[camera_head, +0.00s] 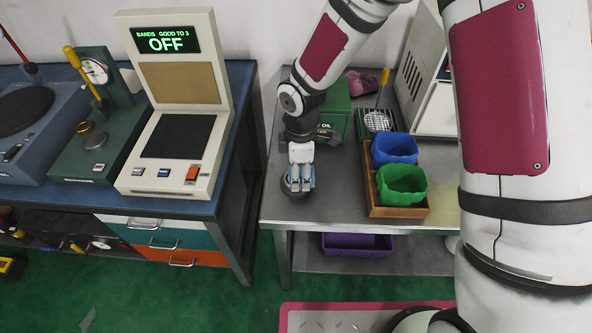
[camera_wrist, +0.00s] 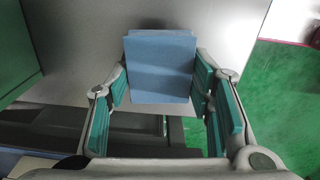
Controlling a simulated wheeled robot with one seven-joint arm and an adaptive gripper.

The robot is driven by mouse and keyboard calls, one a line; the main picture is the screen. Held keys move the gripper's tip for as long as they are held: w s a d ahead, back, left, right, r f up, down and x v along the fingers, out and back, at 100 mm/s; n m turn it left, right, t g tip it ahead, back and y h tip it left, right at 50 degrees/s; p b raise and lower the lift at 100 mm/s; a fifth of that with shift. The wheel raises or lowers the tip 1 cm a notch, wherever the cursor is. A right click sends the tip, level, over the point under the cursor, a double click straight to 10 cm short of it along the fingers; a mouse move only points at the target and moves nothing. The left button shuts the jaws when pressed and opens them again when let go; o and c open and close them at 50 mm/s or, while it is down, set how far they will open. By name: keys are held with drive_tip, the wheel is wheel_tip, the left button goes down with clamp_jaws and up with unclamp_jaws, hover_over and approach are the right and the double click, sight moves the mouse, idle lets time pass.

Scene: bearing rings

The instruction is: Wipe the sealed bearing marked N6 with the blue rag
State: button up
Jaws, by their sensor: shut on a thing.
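My gripper (camera_head: 300,182) points down over the left front part of the grey metal table. Its teal-padded fingers (camera_wrist: 160,92) are closed on a folded light-blue pad, which I take to be the blue rag (camera_wrist: 160,68). No N6 marking is readable in either view.
A wooden tray (camera_head: 417,211) holds a blue bin (camera_head: 395,149) and a green bin (camera_head: 402,186). A green oil box (camera_head: 337,108) stands behind my gripper. A tester reading OFF (camera_head: 168,44) stands on the left bench. A purple bin (camera_head: 356,246) is on the lower shelf.

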sight(288, 177)
drive_tip(key=shift+a, duration=0.1)
drive_tip(key=shift+w+a+f+b, duration=0.1)
drive_tip(key=shift+w+a+b, duration=0.15)
drive_tip(key=shift+a, duration=0.45)
drive_tip(key=shift+w+a+f+b, duration=0.1)
drive_tip(key=shift+a+b, duration=0.2)
drive_tip(key=shift+a, duration=0.4)
drive_tip(key=shift+d, duration=0.1)
drive_tip(key=shift+d+r+p, duration=0.15)
drive_tip(key=shift+d+p, duration=0.25)
drive_tip(key=shift+d, duration=1)
drive_tip(key=shift+a, duration=0.15)
drive_tip(key=shift+s+a+r, duration=0.1)
drive_tip(key=shift+s+a, duration=0.05)
drive_tip(key=shift+a, duration=0.55)
drive_tip(key=shift+s+a, duration=0.1)
drive_tip(key=shift+a, duration=0.6)
drive_tip(key=shift+d, duration=0.15)
